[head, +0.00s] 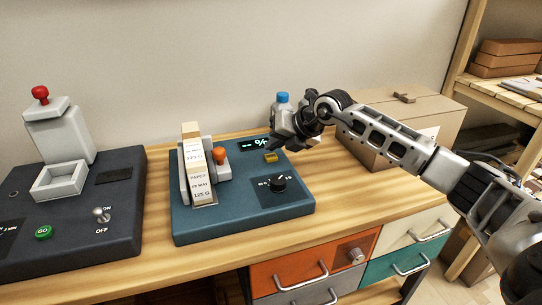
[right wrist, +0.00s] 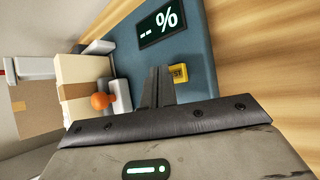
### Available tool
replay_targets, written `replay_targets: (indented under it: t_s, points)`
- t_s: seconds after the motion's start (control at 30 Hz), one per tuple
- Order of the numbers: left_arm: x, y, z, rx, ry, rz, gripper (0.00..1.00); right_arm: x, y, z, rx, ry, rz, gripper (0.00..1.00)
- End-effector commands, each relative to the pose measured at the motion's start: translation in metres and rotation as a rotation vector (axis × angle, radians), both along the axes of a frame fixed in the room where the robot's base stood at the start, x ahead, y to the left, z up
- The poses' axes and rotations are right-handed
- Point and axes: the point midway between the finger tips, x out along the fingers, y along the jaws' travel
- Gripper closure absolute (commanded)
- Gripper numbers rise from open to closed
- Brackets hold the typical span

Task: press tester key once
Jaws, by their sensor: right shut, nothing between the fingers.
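The blue tester (head: 240,207) stands on the wooden bench, with a dark display (head: 254,144) reading "-- %". Its small yellow key (head: 270,157) lies in front of the display. In the right wrist view the yellow key (right wrist: 178,74), lettered "TEST" and partly hidden, is just right of my fingers. My right gripper (head: 274,145) is shut and empty, its fingers pointing down over the tester near the key. The closed fingers show upright in the wrist view (right wrist: 157,87). I cannot tell whether they touch the tester. My left gripper is out of view.
A dark machine (head: 70,235) is at left, a cardboard box (head: 380,155) at right.

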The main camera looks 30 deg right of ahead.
Motion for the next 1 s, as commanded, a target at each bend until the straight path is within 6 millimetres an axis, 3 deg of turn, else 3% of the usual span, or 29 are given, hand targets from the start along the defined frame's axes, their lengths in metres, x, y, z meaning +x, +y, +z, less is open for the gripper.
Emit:
replay_targets:
  t_s: [1.0]
  points:
    - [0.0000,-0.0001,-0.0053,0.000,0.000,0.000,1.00,0.0000,0.0000,-0.0092,0.000,0.000,0.000,1.00]
